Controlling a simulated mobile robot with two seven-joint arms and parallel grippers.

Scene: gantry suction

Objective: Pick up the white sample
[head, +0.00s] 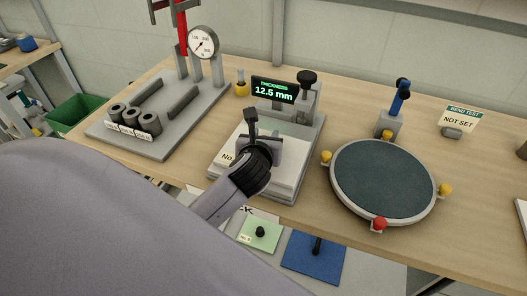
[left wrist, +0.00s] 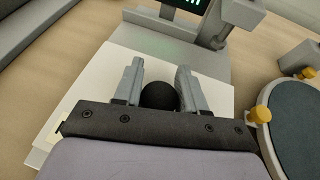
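The white sample (head: 286,178) is a flat white plate on the grey thickness gauge, with a label starting "NO" partly showing. It also shows in the left wrist view (left wrist: 92,95). Its round black knob (left wrist: 160,96) stands between the two fingers of my left gripper (left wrist: 160,78), filling most of the gap. I cannot tell whether the fingers press on the knob. In the head view my left gripper (head: 262,140) is over the plate and hides the knob. The plate appears to lie flat on the gauge. My right gripper is not in view.
The gauge display (head: 274,91) reads 12.5 mm. A round dark turntable (head: 383,180) with yellow and red knobs stands to the right. A grey fixture (head: 165,135) with a dial is to the left. Green (head: 262,232) and blue (head: 315,258) plates lie below the table's front edge.

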